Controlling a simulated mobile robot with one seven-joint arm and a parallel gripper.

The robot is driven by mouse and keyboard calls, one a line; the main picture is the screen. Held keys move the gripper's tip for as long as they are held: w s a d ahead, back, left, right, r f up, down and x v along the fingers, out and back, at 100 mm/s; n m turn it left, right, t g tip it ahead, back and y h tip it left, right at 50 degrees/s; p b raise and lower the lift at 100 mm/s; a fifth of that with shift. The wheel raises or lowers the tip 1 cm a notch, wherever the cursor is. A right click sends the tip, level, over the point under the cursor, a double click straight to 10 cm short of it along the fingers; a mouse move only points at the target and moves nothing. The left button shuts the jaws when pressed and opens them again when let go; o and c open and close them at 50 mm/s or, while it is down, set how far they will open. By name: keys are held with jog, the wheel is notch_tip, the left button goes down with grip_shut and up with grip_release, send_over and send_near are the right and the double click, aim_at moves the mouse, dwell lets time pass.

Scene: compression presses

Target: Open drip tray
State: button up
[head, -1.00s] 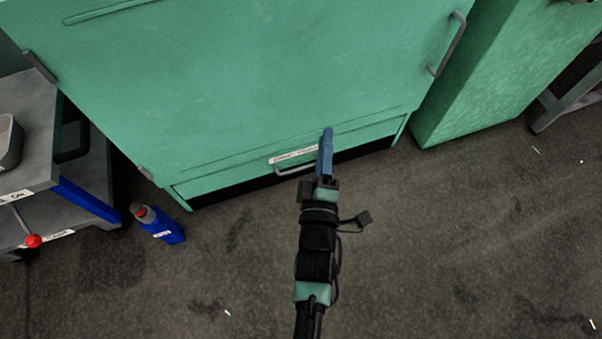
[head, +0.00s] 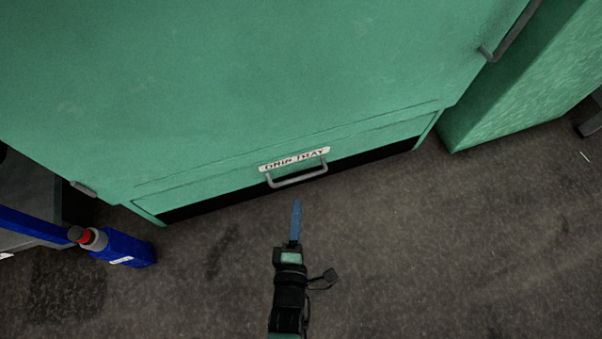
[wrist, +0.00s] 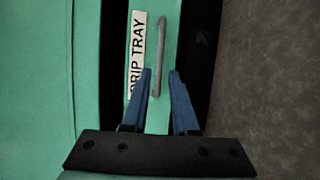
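The drip tray (head: 385,138) is a low green drawer front at the foot of the green press, and it looks shut. It bears a white "DRIP TRAY" label (head: 294,159) and a grey bar handle (head: 298,181). My gripper (head: 297,202) has blue fingers and hangs just in front of the handle, apart from it in the head view. In the wrist view my gripper (wrist: 161,72) is open, and the handle (wrist: 161,45) runs upright in the picture, its lower end showing between the fingertips. I cannot tell the depth between them.
A green cabinet (head: 520,85) stands at right. The dark floor (head: 430,250) before the tray is clear.

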aim_at(301, 177)
jog(key=shift+w+d+f+b, duration=0.15)
jog(key=shift+w+f+b, duration=0.15)
jog(key=shift+w+b, duration=1)
jog(key=shift+w+d+f+b, duration=0.1)
jog(key=shift+w+f+b, duration=0.35)
jog(key=shift+w, duration=1.5)
jog(key=shift+w+d+f+b, duration=0.15)
jog(key=shift+w+b, duration=0.95)
jog(key=shift+w, duration=0.55)
grip_shut()
